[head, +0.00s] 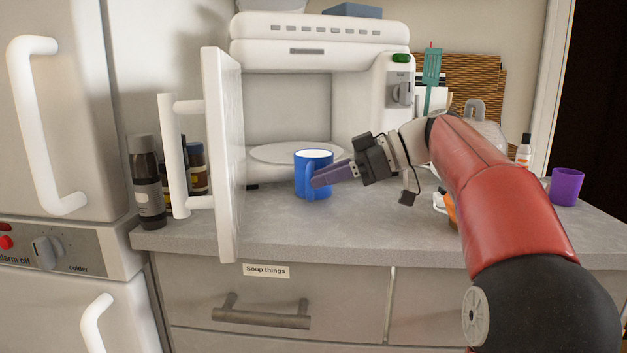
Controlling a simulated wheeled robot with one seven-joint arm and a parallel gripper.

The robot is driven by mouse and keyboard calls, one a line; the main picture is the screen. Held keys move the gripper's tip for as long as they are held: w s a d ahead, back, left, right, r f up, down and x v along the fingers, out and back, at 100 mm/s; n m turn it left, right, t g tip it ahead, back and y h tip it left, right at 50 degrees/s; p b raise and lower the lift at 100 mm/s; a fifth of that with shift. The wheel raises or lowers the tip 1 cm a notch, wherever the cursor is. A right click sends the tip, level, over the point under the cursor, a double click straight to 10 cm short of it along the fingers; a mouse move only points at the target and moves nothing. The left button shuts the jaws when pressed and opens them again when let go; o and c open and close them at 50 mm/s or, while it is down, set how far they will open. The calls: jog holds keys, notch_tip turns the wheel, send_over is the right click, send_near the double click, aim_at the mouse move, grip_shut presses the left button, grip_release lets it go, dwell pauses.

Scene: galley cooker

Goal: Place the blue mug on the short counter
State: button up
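The blue mug (318,160) is upright, with a white inside, in front of the open microwave (318,50). Its handle faces roughly toward me. The far finger is mostly hidden, so I cannot tell whether the fingers are closed on the mug. I also cannot tell whether the mug's base touches the grey counter (290,228). Nothing in view marks this counter as the short one.
The microwave door (224,150) stands open left of the mug, with a plate (280,153) inside the microwave. Dark bottles (146,180) stand at the left. A purple cup (567,187) and a small white bottle (524,150) are at the right. The counter's front strip is clear.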

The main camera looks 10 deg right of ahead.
aim_at(310, 196)
jog(key=x, duration=0.3)
jog(key=shift+a+f, duration=0.1)
jog(key=shift+a, duration=0.15)
jog(key=shift+c, duration=0.2)
grip_shut()
